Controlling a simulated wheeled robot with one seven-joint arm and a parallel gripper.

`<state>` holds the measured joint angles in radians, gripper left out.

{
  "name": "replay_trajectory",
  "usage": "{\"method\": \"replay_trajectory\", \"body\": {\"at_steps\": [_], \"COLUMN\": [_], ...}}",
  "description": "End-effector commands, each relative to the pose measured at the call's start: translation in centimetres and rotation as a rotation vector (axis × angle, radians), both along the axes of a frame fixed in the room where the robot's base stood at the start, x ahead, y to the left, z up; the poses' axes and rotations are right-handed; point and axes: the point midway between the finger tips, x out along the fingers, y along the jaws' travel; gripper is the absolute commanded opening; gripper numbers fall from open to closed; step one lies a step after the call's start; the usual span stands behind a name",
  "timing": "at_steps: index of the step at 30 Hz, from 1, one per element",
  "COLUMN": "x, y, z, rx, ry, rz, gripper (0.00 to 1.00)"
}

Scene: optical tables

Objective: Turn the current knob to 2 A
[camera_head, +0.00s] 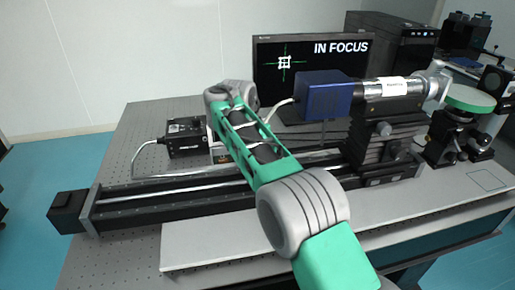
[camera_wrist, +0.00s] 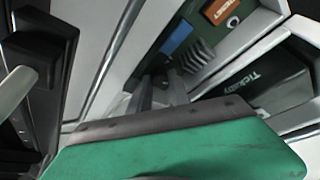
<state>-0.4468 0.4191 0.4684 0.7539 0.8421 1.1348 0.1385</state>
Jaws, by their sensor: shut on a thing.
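In the wrist view my gripper (camera_wrist: 168,88) reaches from its green body toward a panel and is shut on what appears to be the current knob. The knob is mostly hidden by the fingers, and its marking cannot be read. The panel (camera_wrist: 235,42) carries an orange display (camera_wrist: 222,10), too blurred to read, and a blue patch (camera_wrist: 177,38). Grey ribs (camera_wrist: 197,55) show close to the fingers. In the head view my arm hides the gripper and most of the pale instrument (camera_head: 218,155) behind it.
A blue camera (camera_head: 324,92) and a monitor (camera_head: 311,55) reading "IN FOCUS" stand to the right. A dark "Ticktby" box (camera_wrist: 270,75) lies close to the gripper.

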Motion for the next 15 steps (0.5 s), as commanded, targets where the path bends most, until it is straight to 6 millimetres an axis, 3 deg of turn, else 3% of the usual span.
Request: {"method": "replay_trajectory", "body": {"at_steps": [4, 5, 8, 15], "x": [0.03, 0.03, 0.03, 0.01], "y": [0.03, 0.03, 0.02, 0.0], "z": [0.04, 0.04, 0.04, 0.11], "rx": [0.0, 0.0, 0.0, 0.0], "ry": [-0.001, -0.001, -0.001, -0.001], "rz": [0.001, 0.001, 0.001, 0.001], "gripper": [0.0, 0.24, 0.32, 0.32]}}
